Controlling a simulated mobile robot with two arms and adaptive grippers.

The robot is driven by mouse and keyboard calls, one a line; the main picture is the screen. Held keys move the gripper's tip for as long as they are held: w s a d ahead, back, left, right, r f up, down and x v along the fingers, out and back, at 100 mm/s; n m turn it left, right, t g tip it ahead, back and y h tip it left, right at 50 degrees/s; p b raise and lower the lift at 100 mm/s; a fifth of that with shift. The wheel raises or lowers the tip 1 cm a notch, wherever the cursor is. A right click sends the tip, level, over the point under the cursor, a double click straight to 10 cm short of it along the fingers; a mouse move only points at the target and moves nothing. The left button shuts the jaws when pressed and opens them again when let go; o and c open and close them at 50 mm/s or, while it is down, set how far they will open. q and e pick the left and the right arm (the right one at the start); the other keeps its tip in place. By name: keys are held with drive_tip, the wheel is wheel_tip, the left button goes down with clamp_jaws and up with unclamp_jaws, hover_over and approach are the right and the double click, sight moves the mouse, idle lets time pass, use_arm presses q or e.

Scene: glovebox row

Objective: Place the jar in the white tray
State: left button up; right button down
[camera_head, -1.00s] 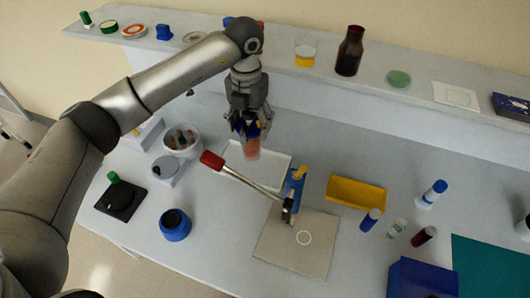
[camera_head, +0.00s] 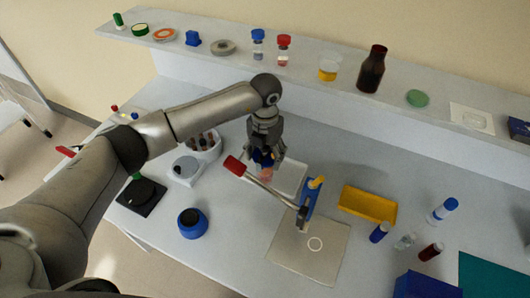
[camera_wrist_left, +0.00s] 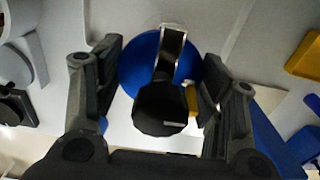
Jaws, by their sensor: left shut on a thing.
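The jar (camera_head: 266,174) has a blue lid and a pinkish body. In the head view it is upright in my left gripper (camera_head: 264,158), low over the left part of the white tray (camera_head: 291,180). I cannot tell whether its base touches the tray. In the left wrist view the round blue lid (camera_wrist_left: 138,72) lies between the two fingers of my left gripper (camera_wrist_left: 160,88), which is shut on the jar. A dark knob-like piece and a metal strip cover part of the lid there. My right gripper is not in view.
A metal rod with a red end (camera_head: 235,166) slants close in front of the tray, from a blue stand (camera_head: 311,198). A shelf with bottles runs behind.

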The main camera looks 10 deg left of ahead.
use_arm(q)
drive_tip(key=o, duration=1.6)
drive_tip(key=shift+o, duration=0.3)
drive_tip(key=shift+r, duration=0.35)
wheel_tip(320, 180, up, 11)
drive_tip(key=b, duration=0.4)
drive_tip(key=shift+f, duration=0.15)
drive_tip(key=shift+r, duration=0.4)
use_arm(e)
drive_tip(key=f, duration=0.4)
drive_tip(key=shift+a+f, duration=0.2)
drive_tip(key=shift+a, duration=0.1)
